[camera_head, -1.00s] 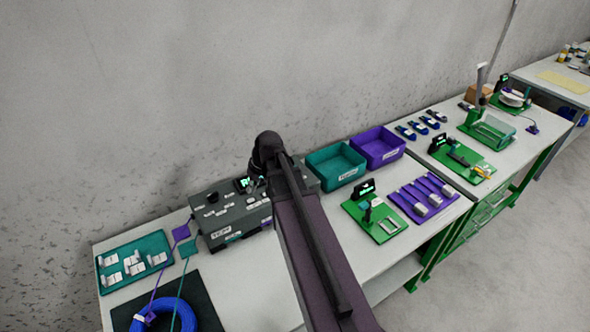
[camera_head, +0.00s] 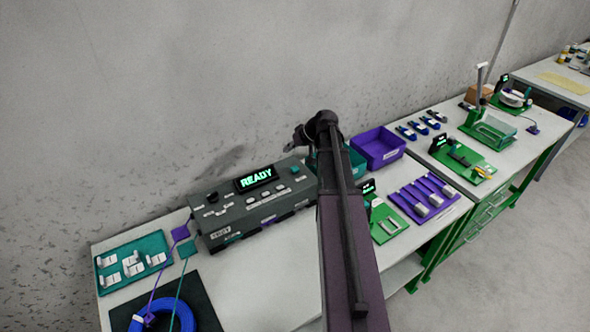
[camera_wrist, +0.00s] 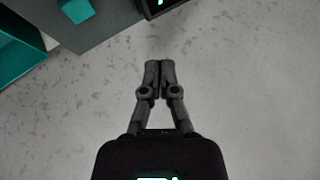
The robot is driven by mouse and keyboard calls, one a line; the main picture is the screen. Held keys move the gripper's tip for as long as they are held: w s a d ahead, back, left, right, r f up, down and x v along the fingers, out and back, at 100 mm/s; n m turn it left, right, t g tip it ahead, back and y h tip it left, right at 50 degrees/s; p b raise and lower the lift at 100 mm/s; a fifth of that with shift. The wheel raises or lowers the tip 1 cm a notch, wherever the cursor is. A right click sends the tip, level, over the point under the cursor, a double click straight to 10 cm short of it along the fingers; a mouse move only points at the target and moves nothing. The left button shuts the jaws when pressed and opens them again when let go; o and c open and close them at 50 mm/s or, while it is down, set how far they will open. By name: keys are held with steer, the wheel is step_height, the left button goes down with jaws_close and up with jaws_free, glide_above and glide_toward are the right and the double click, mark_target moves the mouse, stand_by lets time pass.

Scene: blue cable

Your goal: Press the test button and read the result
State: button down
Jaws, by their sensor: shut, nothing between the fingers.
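The grey tester (camera_head: 222,200) stands against the wall. Its display (camera_head: 257,178) reads "READY" in green. A small teal button (camera_head: 295,169) sits at the right end of its top; a teal block that looks like it (camera_wrist: 77,10) shows in the wrist view, with the display's edge (camera_wrist: 157,6) beside it. The blue cable (camera_head: 138,320) lies coiled at the lower left, its purple and teal ends at the tester's left side. My gripper (camera_head: 291,146) is above and behind the tester's right end. In the wrist view my gripper (camera_wrist: 158,64) is shut and empty, apart from the tester.
A teal bin (camera_head: 353,165), partly hidden by my arm, and a purple bin (camera_head: 380,146) stand right of the tester. A teal tray (camera_head: 148,246) with white parts lies left. Bench space before the tester is clear.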

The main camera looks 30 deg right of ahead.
mark_target(296, 169)
steer(key=shift+w+d+r+t, duration=0.15)
steer(key=shift+d+t, duration=0.05)
steer(key=shift+d, duration=0.7)
steer(key=shift+w+d+r+t, duration=0.15)
steer(key=shift+d+t, duration=0.05)
steer(key=shift+d, duration=0.65)
steer(key=shift+f, duration=0.2)
step_height(296, 169, down, 8)
steer(key=b, duration=0.9)
steer(key=shift+f, duration=0.2)
steer(key=shift+f+b, duration=0.85)
steer(key=shift+f, duration=0.1)
stand_by(1.4)
steer(key=shift+r, duration=0.2)
steer(key=shift+r+p, duration=0.75)
steer(key=shift+p, duration=0.2)
steer(key=shift+r+p, duration=2.5)
steer(key=shift+r, duration=0.05)
